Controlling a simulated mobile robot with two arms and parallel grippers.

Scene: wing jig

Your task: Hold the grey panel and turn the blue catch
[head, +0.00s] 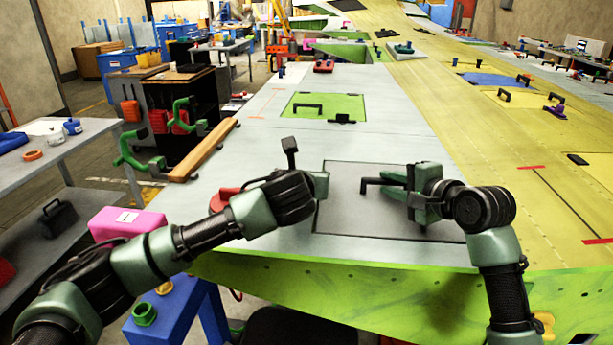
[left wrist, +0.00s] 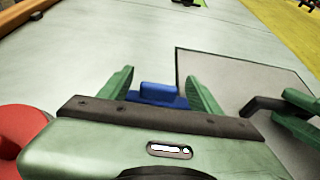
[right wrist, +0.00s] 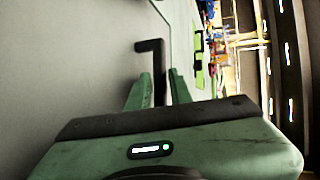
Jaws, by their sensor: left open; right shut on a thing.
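The grey panel (head: 345,205) lies outlined in the light wing skin in front of me; its edge also shows in the left wrist view (left wrist: 222,75). My right gripper (head: 393,178) is shut on the panel's black bar handle (head: 372,184); the handle runs between its fingers in the right wrist view (right wrist: 152,48). The blue catch (left wrist: 158,92) sits just outside the panel's left edge, with a raised tab. My left gripper (left wrist: 163,84) is open, its fingers on either side of the catch; I cannot tell whether they touch it. In the head view the left gripper hides the catch.
A red object (head: 224,199) lies on the skin just left of my left gripper. A pink box (head: 124,222) stands further left. A green panel (head: 325,107) with a black handle lies beyond.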

